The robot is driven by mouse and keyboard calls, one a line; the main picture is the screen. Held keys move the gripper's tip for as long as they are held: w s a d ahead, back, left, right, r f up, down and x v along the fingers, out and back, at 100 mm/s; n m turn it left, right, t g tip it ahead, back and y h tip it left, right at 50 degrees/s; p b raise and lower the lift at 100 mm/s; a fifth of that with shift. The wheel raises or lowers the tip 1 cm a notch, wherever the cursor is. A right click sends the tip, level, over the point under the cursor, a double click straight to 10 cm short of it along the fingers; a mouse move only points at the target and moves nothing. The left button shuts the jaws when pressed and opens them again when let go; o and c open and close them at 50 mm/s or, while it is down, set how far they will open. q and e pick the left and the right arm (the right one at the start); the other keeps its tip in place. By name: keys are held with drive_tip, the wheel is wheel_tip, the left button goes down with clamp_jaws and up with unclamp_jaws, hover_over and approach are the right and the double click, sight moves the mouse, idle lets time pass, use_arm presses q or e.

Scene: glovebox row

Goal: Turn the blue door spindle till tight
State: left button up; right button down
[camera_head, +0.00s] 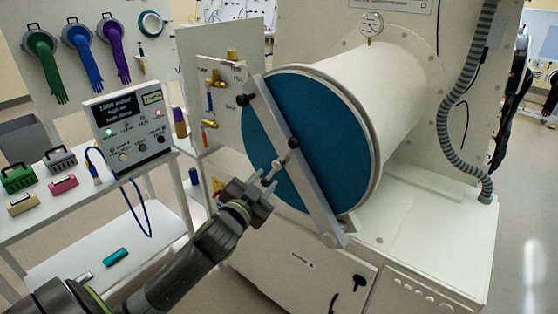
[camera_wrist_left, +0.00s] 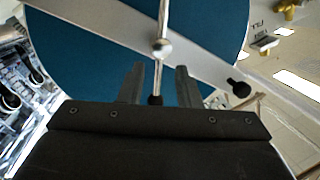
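The blue round door (camera_head: 322,150) closes the front end of a white cylinder, with a grey clamp bar (camera_head: 300,165) slanting across it. The spindle (camera_head: 276,166) stands out from the middle of the bar and carries a thin silver cross-handle with black ball ends. One ball (camera_head: 293,142) shows at upper right; the other end is at my left gripper. My left gripper (camera_head: 264,190) is open in front of the door. In the left wrist view, the fingers (camera_wrist_left: 158,76) stand on either side of the handle's lower end, with visible gaps. My right gripper is not in view.
The white cylinder (camera_head: 375,80) joins a cabinet with a gauge (camera_head: 370,26) and a ribbed hose (camera_head: 452,110). A valve panel (camera_head: 215,85) stands left of the door. A shelf at left holds a control box (camera_head: 130,125) and small cases (camera_head: 60,158).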

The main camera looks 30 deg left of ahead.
sight(278, 165)
use_arm(q)
drive_tip(key=w, duration=0.3)
drive_tip(key=w+a+p, duration=0.1)
drive_tip(key=w, duration=0.2)
drive_tip(key=w+p, duration=0.1)
drive_tip(key=w, duration=0.2)
drive_tip(key=shift+a, duration=0.15)
clamp_jaws()
